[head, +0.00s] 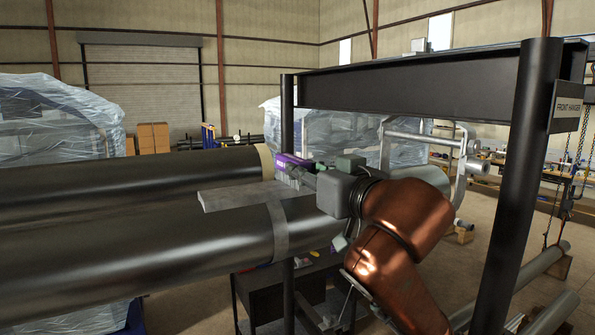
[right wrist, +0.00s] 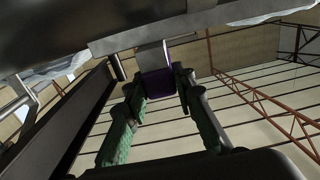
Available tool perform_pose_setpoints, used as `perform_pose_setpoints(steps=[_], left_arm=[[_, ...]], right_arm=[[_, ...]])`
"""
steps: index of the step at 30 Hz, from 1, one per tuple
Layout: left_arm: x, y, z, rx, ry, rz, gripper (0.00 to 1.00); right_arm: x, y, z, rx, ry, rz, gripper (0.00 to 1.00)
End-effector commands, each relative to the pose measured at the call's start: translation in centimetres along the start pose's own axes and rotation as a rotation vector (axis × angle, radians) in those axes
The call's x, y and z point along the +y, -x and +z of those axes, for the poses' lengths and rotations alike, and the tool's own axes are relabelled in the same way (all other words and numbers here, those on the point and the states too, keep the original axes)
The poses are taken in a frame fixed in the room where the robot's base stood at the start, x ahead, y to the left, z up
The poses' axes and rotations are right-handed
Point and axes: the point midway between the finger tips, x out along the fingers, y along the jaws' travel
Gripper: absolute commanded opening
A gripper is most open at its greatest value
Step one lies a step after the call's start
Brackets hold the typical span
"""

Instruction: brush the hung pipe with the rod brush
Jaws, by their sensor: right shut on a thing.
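My right gripper (head: 308,170) comes in from the right in the head view, beside the ends of two large dark pipes. It is shut on a purple block (head: 288,160), which also shows between the green-padded fingers in the right wrist view (right wrist: 158,84). A pale stem rises from the block towards a flat grey bar. I cannot tell whether the block is the rod brush's handle. The near dark pipe (head: 130,246) has a grey band; the far pipe (head: 110,180) has a tan end band. I cannot tell which is the hung pipe. My left gripper is out of view.
A flat grey plate (head: 232,196) lies across the near pipe's top. A dark hanger frame, with a thick post (head: 522,165) and overhead beam (head: 425,83), stands close to my right arm. A dark cabinet (head: 262,296) stands below.

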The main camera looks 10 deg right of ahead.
Motion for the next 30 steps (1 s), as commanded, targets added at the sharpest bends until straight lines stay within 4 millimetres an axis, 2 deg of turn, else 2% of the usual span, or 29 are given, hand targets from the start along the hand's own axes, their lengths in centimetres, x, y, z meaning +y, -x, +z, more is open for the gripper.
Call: perform_pose_setpoints(steps=[22,30], left_arm=[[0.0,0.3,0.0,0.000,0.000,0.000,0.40],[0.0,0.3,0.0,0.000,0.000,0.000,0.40]], right_arm=[[5.4,-0.1,0.2,-0.007,-0.001,0.003,0.00],[5.9,-0.1,0.2,-0.007,0.000,0.002,0.00]])
